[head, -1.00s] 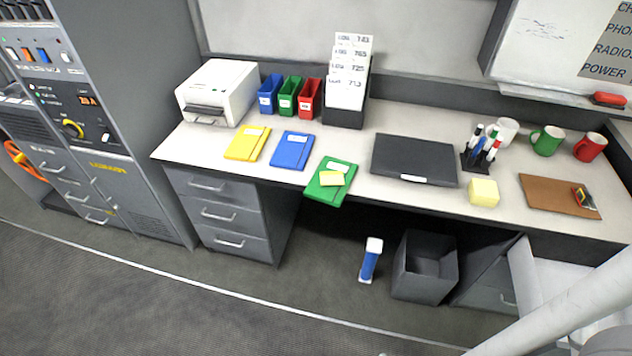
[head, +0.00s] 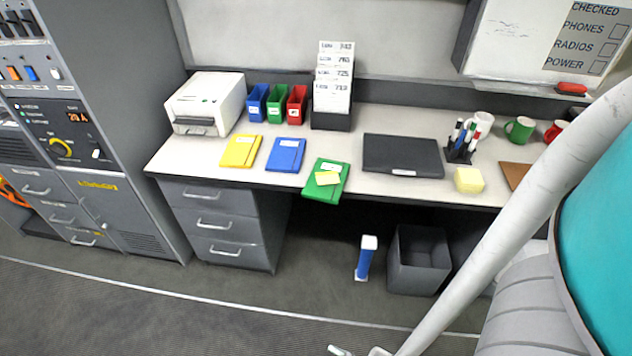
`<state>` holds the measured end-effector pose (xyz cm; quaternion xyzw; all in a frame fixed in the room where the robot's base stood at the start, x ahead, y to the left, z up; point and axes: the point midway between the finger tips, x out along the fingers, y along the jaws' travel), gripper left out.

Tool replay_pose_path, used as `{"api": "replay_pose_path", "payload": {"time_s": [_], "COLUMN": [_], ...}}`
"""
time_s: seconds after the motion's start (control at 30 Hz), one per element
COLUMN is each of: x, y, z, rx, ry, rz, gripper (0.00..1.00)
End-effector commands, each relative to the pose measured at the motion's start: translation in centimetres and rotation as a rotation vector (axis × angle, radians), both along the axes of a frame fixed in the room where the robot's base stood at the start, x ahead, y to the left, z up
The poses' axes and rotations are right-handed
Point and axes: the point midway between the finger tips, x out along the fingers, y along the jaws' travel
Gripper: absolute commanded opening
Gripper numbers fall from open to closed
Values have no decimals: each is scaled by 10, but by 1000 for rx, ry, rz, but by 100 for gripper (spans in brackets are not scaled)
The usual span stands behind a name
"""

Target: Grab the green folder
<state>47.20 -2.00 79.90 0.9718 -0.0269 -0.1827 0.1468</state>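The green folder (head: 322,189) lies flat on the desk, slightly turned, right of the blue folder. Its near end sticks out past the desk's front edge. I cannot make out my gripper; only a small pale piece, too cut off to identify, shows at the bottom edge.
A black closed laptop-like case (head: 402,155) lies right of the folder. A card rack (head: 331,121) stands behind. A bin (head: 418,262) and blue-and-white cylinder (head: 365,259) stand below. A thick pale tube and teal-and-grey shape fill the right side. Floor at front left is clear.

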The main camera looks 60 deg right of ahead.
Motion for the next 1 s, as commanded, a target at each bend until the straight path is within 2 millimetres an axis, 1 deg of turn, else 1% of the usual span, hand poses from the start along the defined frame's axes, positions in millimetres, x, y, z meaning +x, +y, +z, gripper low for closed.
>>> {"api": "replay_pose_path", "payload": {"time_s": [0.17,0.27,0.37,0.47,0.57,0.6,0.67,0.7,0.77,0.8,0.87,0.9,1.0], "x": [22,38,60,83,106,115,127,135,147,153,163,169,180], "y": [-16,-31,-54,-85,-120,-135,-159,-175,-200,-217,-243,-259,-297], "z": [-26,-44,-64,-81,-92,-95,-97,-97,-95,-92,-86,-81,-65], "rx": [-106,-189,-300,-421,-542,-589,-662,-709,-781,-828,-898,-943,-1044], "ry": [35,65,107,158,209,230,262,284,316,337,371,391,439], "rz": [-25,-49,-88,-142,-204,-232,-276,-308,-357,-392,-446,-481,-566], "gripper": [47,47,47,47,47,47,47,47,47,47,47,47,47]}}
